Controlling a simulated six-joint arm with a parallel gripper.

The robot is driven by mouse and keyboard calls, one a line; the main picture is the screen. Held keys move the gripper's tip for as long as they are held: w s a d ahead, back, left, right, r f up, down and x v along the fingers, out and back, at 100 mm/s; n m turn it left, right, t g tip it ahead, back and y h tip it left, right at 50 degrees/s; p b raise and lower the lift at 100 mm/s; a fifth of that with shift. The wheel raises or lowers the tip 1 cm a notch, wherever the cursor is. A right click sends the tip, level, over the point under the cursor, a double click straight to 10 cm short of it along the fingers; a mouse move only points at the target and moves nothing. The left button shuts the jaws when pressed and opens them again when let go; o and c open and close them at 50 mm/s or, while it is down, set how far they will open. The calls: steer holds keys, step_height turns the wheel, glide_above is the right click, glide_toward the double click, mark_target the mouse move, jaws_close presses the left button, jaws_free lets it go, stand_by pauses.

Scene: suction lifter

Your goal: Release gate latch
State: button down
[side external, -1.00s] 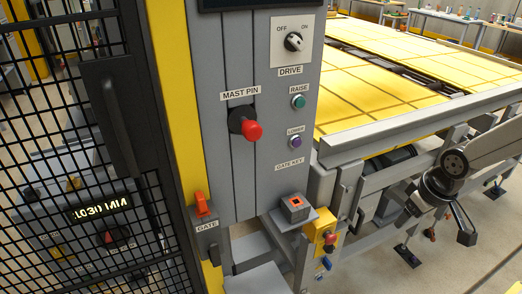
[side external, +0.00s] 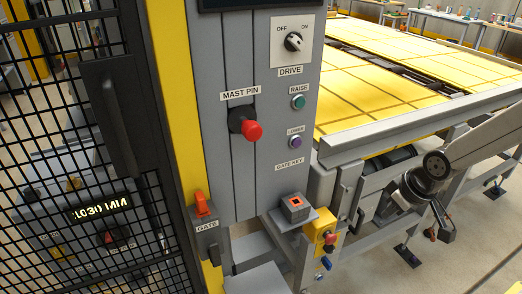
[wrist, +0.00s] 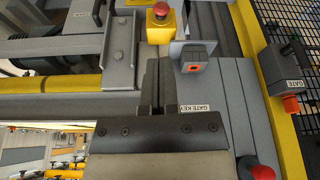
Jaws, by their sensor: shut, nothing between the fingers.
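The gate latch is an orange lever (side external: 202,203) on a grey box labelled GATE (side external: 207,226), at the lower left of the panel beside the mesh gate. The lever stands up from the box. In the wrist view, which looks upside down, the orange lever (wrist: 291,104) is at the right edge. My gripper (side external: 447,226) is at the right of the side view, well apart from the latch. Its dark fingers also show in the wrist view (wrist: 157,72), close together, shut and empty.
A grey block with an orange-rimmed socket (side external: 295,203) sits on a bracket below the GATE KEY label. A yellow box with a red button (side external: 328,238) is beside it. The red MAST PIN knob (side external: 252,130) juts from the panel. The yellow platform (side external: 365,95) lies behind.

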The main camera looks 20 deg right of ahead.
steer(key=w+a+f+n+t+y, duration=0.2)
steer(key=w+a+n+t, duration=0.3)
steer(key=w+a, duration=0.55)
steer(key=n+t+y, duration=0.3)
steer(key=n+t, duration=0.5)
steer(key=n, duration=0.7)
glide_toward(213, 250)
steer(key=a, duration=0.5)
steer(key=shift+s+a+f, duration=0.2)
steer(key=shift+s+f, duration=0.3)
steer(key=shift+s, duration=0.15)
steer(key=shift+w, duration=0.1)
steer(key=w, duration=0.9)
steer(key=shift+w+d, duration=0.15)
steer(key=shift+d, duration=0.2)
